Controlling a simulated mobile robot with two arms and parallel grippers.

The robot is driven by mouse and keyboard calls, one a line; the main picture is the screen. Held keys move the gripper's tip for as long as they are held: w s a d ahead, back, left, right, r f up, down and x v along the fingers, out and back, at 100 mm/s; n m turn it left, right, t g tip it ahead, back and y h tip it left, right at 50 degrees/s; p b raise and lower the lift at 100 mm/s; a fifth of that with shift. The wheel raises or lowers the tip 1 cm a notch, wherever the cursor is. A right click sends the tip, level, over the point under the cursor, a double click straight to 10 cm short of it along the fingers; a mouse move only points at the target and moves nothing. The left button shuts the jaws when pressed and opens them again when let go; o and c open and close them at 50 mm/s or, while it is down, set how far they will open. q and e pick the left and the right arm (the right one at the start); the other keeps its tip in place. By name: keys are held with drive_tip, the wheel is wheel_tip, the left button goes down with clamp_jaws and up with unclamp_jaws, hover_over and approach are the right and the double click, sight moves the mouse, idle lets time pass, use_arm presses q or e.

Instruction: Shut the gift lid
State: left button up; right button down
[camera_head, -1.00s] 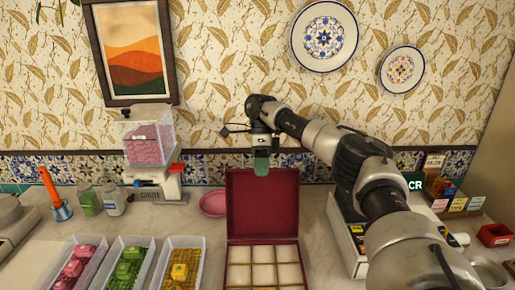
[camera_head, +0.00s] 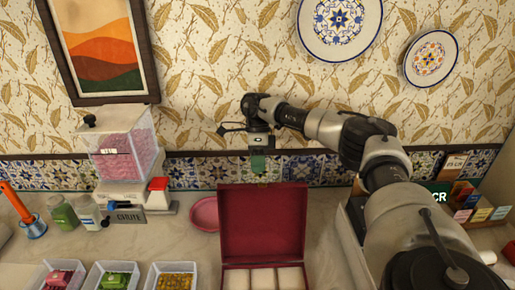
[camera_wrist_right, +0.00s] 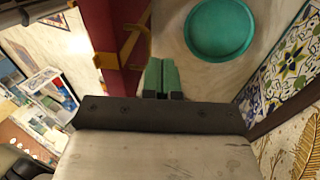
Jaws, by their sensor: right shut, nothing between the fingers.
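The gift box stands on the counter with its dark red lid (camera_head: 262,222) open and upright. Below it, the pale compartments (camera_head: 262,279) of the box are cut off by the lower picture edge. My right gripper (camera_head: 258,163), with green fingertips, is shut and empty above the lid's top edge, apparently towards the wall side. In the right wrist view its shut fingers (camera_wrist_right: 161,76) are beside a dark red panel with brass fittings (camera_wrist_right: 115,45), apparently the lid. Contact cannot be told. My left gripper is not in view.
A pink round dish (camera_head: 204,213) lies left of the lid. A dispenser with pink contents (camera_head: 124,155) stands further left, with small jars beside it. Card holders (camera_head: 470,205) stand at the right. The tiled wall is close behind.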

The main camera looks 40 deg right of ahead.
drive_tip(key=p+x, duration=0.1)
drive_tip(key=x, duration=0.3)
drive_tip(key=shift+w+f, duration=0.1)
drive_tip(key=shift+d, duration=0.1)
